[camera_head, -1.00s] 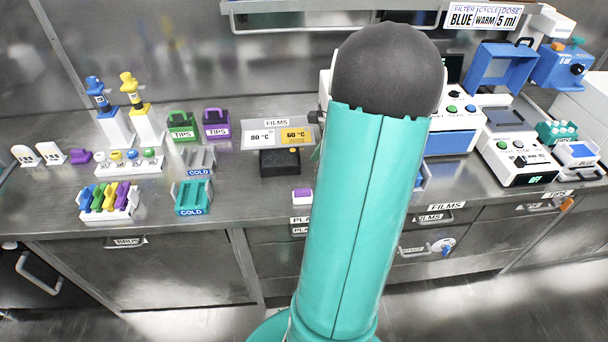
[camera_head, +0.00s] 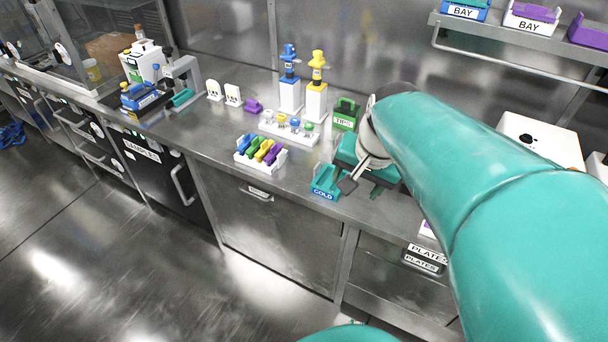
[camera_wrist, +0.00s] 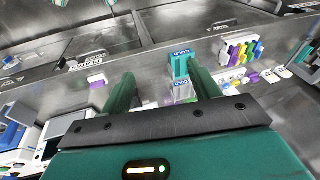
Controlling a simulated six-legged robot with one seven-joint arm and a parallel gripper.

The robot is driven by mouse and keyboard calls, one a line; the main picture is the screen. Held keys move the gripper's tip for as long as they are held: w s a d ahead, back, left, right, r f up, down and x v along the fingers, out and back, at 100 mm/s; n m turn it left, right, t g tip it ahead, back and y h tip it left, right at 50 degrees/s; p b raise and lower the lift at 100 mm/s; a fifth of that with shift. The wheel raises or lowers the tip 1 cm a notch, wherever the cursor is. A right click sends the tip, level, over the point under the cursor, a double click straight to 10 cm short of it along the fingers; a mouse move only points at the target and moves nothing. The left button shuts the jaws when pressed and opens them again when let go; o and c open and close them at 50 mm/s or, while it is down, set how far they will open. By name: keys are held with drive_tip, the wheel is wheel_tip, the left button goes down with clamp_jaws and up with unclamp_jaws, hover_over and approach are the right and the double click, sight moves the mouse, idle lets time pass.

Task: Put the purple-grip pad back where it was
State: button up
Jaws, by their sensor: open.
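A small white pad with a purple top (camera_head: 427,230) lies near the bench's front edge, partly hidden by my arm in the head view. It also shows in the wrist view (camera_wrist: 96,79), left of my fingers. A separate purple piece (camera_head: 252,106) sits beside white arched stands at the back of the bench. My gripper (camera_head: 362,187) is above the bench near the teal COLD block. In the wrist view my gripper (camera_wrist: 163,84) has its two teal fingers apart, with nothing between the tips. The COLD block (camera_wrist: 181,63) shows beyond them.
A rack of coloured pieces (camera_head: 260,155), blue and yellow pipettes (camera_head: 316,88) and a green TIPS box (camera_head: 345,114) stand left of my gripper. The overhead shelf (camera_head: 480,28) is at the upper right.

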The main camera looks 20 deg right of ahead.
drive_tip(key=s+a+r+n+t, duration=0.2)
drive_tip(key=s+a+n, duration=0.3)
drive_tip(key=a+n, duration=0.3)
drive_tip(key=shift+a+r+n, duration=0.25)
drive_tip(key=shift+a+n, duration=0.15)
drive_tip(key=shift+a, duration=0.55)
